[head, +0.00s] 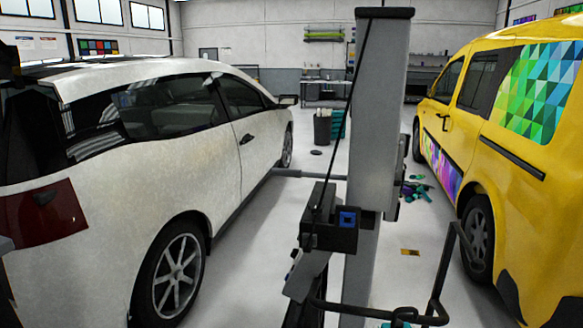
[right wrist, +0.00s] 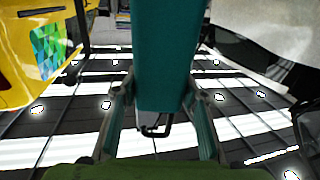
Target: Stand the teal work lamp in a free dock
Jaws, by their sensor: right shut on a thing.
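In the right wrist view a long flat teal body, which looks like the teal work lamp (right wrist: 162,55), runs from the top edge down between the fingers of my right gripper (right wrist: 160,100). The gripper is shut on it, one finger on each side. A thin black bent piece (right wrist: 155,131) shows just below the lamp's end; I cannot tell whether it belongs to it. In the head view I cannot clearly make out the lamp or my right gripper. My left gripper is not in view. I cannot identify a dock in either view.
A white car (head: 150,120) stands at left and a yellow van (head: 515,180) at right. A tall grey post (head: 380,110) with a black box (head: 330,231) stands between them. Black bent tubing (head: 440,290) is close in front. Small teal and purple items (head: 415,190) lie on the floor.

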